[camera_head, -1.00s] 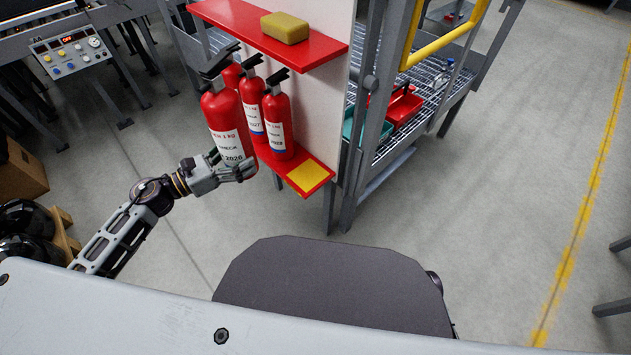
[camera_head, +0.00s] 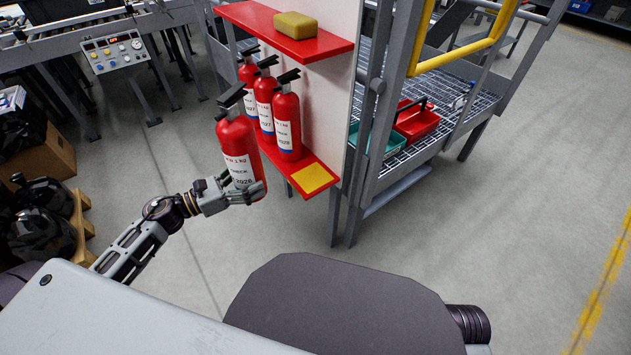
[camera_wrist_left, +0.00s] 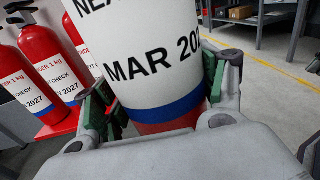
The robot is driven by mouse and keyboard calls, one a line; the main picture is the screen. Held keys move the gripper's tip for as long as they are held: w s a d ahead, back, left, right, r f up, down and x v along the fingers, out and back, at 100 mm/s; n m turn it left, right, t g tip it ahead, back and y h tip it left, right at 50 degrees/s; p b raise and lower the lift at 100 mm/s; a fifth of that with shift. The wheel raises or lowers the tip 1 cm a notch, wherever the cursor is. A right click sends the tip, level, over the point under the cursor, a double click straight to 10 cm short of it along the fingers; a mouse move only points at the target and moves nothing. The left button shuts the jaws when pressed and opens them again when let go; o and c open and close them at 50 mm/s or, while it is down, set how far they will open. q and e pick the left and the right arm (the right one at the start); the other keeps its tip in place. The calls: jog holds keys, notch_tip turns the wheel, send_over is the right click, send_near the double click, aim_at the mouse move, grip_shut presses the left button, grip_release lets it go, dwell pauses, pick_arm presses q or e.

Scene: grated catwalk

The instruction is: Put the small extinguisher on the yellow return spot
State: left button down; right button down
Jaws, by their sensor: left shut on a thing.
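My left gripper (camera_head: 243,194) is shut on a red extinguisher (camera_head: 233,135) with a black head and a white label ending in 2026. It is held nearly upright, slightly tilted, in front and left of the red lower shelf (camera_head: 327,186). In the left wrist view the held extinguisher (camera_wrist_left: 155,60) sits between the fingers (camera_wrist_left: 163,95), its blue band showing low down. The yellow return spot (camera_head: 313,178) is a bare square at the shelf's near end, right of the gripper. My right gripper is not in view.
Three similar extinguishers (camera_head: 287,125) stand in a row on the lower shelf behind the spot. A red upper shelf (camera_head: 240,14) with a yellow sponge-like block (camera_head: 295,25) overhangs them. A grey metal frame (camera_head: 360,170) stands right of the shelf. Open floor lies further right.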

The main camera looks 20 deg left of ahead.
pick_arm(q)
jog(key=shift+w+d+r, duration=0.1)
jog(key=shift+w+r, duration=0.05)
jog(key=shift+r, duration=0.05)
dwell(0.5)
